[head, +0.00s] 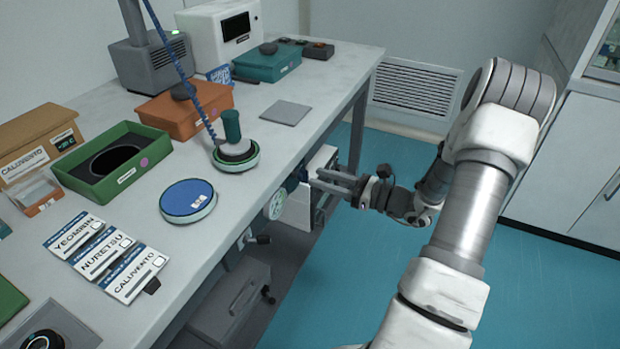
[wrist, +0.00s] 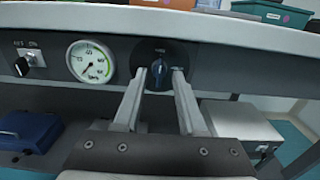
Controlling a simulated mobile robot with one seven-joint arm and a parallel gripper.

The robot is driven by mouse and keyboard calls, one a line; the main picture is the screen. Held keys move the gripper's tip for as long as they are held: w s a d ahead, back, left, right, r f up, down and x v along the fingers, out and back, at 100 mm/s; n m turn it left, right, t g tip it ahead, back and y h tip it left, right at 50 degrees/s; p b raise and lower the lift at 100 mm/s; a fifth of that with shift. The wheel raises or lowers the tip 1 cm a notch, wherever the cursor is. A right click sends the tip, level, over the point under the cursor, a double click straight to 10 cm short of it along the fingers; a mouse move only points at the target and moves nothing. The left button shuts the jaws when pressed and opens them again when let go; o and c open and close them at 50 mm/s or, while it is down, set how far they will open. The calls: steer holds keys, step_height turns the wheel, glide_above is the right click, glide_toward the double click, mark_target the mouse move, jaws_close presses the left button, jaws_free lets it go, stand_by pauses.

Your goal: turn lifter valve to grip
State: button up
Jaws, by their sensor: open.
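The valve knob (wrist: 158,69) is dark with a blue pointer, set on a round black plate under the table edge in the wrist view. Its pointer looks roughly upright; the label above it is too small to read. My gripper (wrist: 161,74) is open, its two fingers on either side of the knob; I cannot tell whether they touch it. In the head view my gripper (head: 322,181) reaches the table's front side, where the knob is hard to make out. The lifter (head: 232,140), with a green handle and blue coiled hose, stands on the table.
A white gauge (wrist: 91,61) and a key switch (wrist: 30,64) sit left of the knob. The tabletop (head: 270,135) overhangs just above. A blue case (wrist: 30,130) and a grey box (wrist: 238,122) lie below. Blue floor (head: 345,270) is open beside the table.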

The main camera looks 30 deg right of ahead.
mark_target(304, 176)
steer(key=shift+b+x, duration=0.3)
steer(key=shift+x, duration=1.55)
jaws_close()
